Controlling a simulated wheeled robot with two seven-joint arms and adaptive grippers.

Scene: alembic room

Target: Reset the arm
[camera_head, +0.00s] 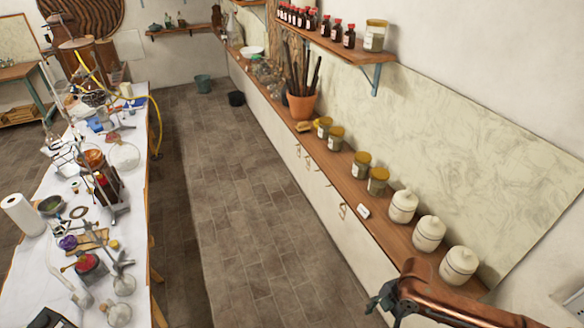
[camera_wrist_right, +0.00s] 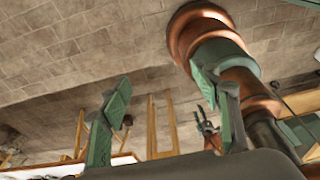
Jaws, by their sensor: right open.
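My right arm comes in at the lower right of the head view, in copper and dark metal. Its gripper (camera_head: 376,302) hangs in front of the long wooden shelf's near end. In the right wrist view the two green-grey fingers of my right gripper (camera_wrist_right: 166,118) stand wide apart with nothing between them. A copper and green arm part of mine passes behind the right finger. A small dark forked shape (camera_wrist_right: 206,124) there may be my left gripper, but it is too small to be sure. My left arm does not show in the head view.
Cream jars (camera_head: 429,234) and amber jars (camera_head: 362,165) line the long shelf (camera_head: 385,216) near my right gripper. A white-topped table (camera_head: 35,262) crowded with glassware stands at the left. The tiled floor (camera_head: 235,200) between them is clear.

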